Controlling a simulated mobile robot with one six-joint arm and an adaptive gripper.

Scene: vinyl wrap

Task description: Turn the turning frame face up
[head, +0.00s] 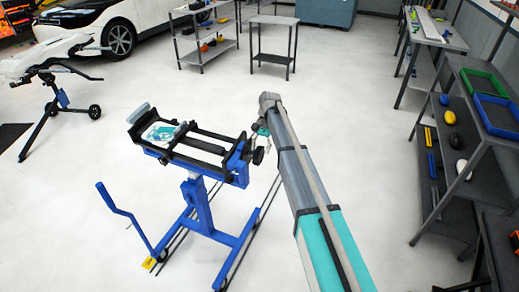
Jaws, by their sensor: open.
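The turning frame (208,145) is a black frame with parallel rails on a blue wheeled stand (203,205), left of the picture's middle. A flat panel with white and teal markings (160,133) lies at its left end, next to a grey piece (139,113). A black knob (258,156) sits at the right end. My arm reaches up from the bottom right, and my gripper (258,133) is beside the frame's right end. It is open. The fingers are small and partly hidden by my arm, so I cannot tell whether they touch the frame.
Shelves with a green bin (485,88) and a blue bin (497,115) line the right side. A white panel on a black stand (50,55) is at left. Open floor surrounds the frame.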

